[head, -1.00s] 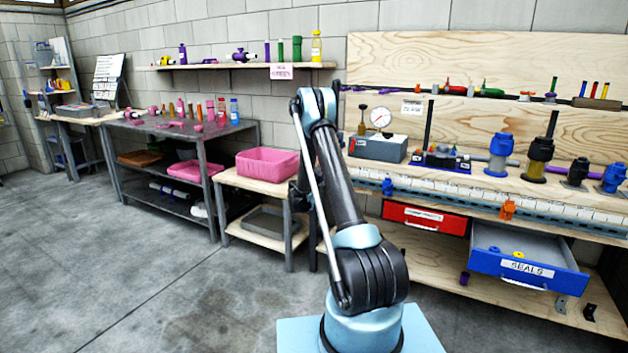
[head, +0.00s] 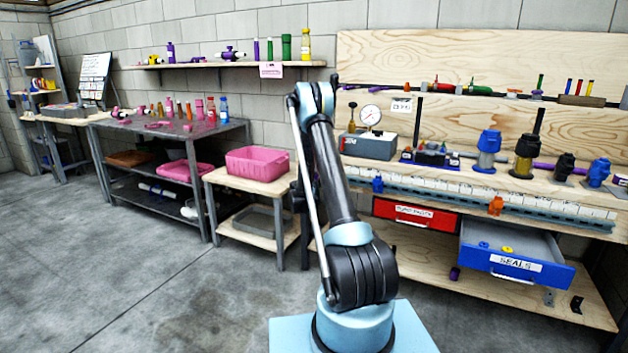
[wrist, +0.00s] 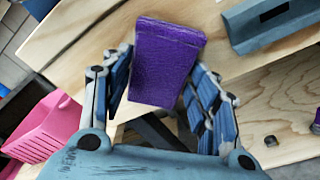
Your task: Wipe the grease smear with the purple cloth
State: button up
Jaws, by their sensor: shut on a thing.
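My gripper (wrist: 163,105) shows in the wrist view, its blue-grey fingers on either side of the purple cloth (wrist: 168,60). The cloth looks like a flat, thick rectangular pad and is held between the fingers. Light wooden surfaces lie beyond and below it. In the head view my arm rises in front of the bench, and the gripper and cloth are hidden behind it. I cannot make out the grease smear in either view.
A pink crate (head: 257,164) stands on a low wooden stand left of my arm, also in the wrist view (wrist: 40,130). The workbench at right holds a gauge box (head: 369,145) and several fittings. A blue SEALS drawer (head: 515,264) stands open. Floor at left is clear.

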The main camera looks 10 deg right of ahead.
jog(key=w+a, duration=0.4)
jog(key=a, duration=0.2)
jog(key=shift+w, duration=0.2)
dwell(0.8)
jog(key=v, duration=0.6)
jog(key=shift+a+f, duration=0.2)
jog(key=shift+f, duration=0.05)
jog(key=shift+w, duration=0.1)
dwell(0.4)
jog(key=shift+v, duration=1.5)
jog(key=shift+w+a+f, duration=0.1)
